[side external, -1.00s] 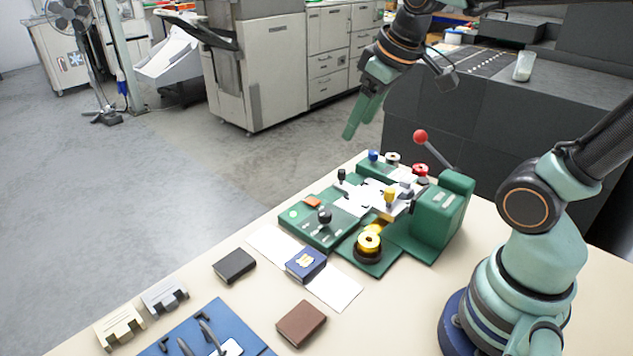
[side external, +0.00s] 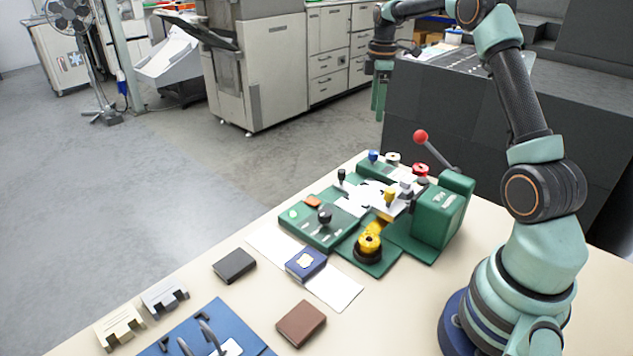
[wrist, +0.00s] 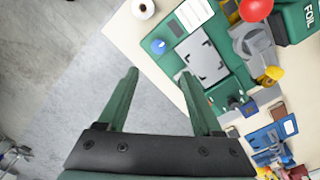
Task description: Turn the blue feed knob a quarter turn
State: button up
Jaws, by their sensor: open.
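The blue feed knob (side external: 373,156) stands at the back left corner of the green foil machine (side external: 438,214). In the wrist view the knob (wrist: 158,46) shows as a small blue round cap near the machine's edge, ahead of the fingertips. My gripper (side external: 379,112) points down in the air above and behind the machine, well apart from the knob. In the wrist view my gripper (wrist: 158,75) has its two green fingers spread with nothing between them.
A lever with a red ball (side external: 420,136) rises at the machine's back. A white roll (side external: 392,158) and a red roll (side external: 421,170) are near the knob. The floor left of the table is clear.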

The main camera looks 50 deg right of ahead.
aim_at(374, 152)
jog(key=f, duration=1.2)
jog(key=shift+d+f, duration=0.35)
jog(key=shift+f, duration=0.05)
grip_shut()
